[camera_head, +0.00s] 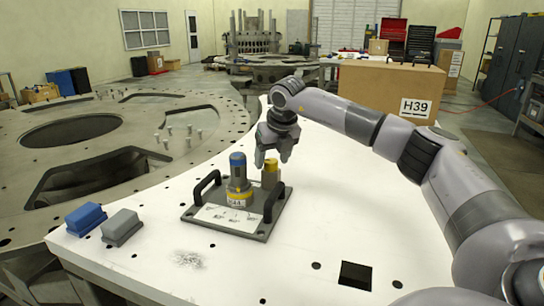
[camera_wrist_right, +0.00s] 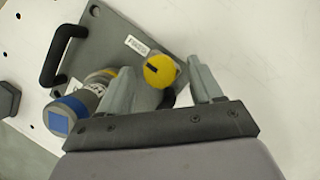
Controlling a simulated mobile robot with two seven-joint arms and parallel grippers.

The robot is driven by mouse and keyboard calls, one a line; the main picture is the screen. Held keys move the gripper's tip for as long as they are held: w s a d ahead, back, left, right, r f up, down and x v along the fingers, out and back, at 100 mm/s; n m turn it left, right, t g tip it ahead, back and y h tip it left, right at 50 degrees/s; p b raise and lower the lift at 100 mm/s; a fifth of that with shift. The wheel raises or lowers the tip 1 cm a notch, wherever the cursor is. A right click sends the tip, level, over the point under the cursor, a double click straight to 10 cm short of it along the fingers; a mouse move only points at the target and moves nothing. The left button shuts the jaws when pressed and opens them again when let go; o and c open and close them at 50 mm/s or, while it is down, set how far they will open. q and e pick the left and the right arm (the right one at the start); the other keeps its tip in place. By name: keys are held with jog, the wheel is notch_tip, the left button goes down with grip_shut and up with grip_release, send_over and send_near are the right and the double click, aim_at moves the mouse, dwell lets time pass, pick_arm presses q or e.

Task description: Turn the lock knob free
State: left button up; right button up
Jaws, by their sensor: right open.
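The lock knob (camera_head: 271,165) is a yellow round cap on a short post at the back right of a grey plate (camera_head: 232,229). In the right wrist view the yellow knob (camera_wrist_right: 158,70) shows from above with a dark slot mark on its face. My right gripper (camera_head: 272,158) points down just above the knob. Whether either finger touches the knob is not clear. My left gripper is out of view.
A blue-topped cylinder (camera_head: 239,175) with a yellow band stands left of the knob, close by. Two black handles (camera_head: 207,186) rise from the plate's sides. Blue (camera_head: 86,217) and grey (camera_head: 121,227) blocks sit at the left. The white table (camera_head: 345,215) is clear to the right.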

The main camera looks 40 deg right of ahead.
jog(key=shift+f, duration=0.2)
jog(key=c, duration=1.1)
jog(key=shift+o, duration=0.2)
